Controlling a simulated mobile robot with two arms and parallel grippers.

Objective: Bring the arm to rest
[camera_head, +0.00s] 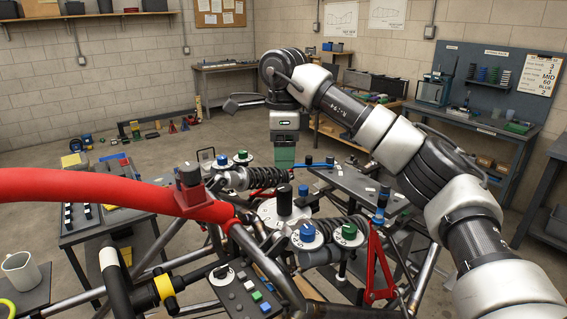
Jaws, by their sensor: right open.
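My right arm comes in from the lower right, reaches up over the chassis and bends down at its far end. My right gripper (285,133) hangs at that end, beyond the chassis and apart from it, pointing down. It is open, small in the view, with its fingers hard to make out; I see nothing held in it. My left gripper is not in view. The tube chassis (332,256) fills the lower middle, with a thick red tube (95,186) crossing from the left and several blue and green knobs.
A grey side table (138,216) with small parts stands at left. A white mug (21,270) is at the lower left. A workbench (478,122) with a blue pegboard stands at right, and a shelf (105,15) hangs on the back wall.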

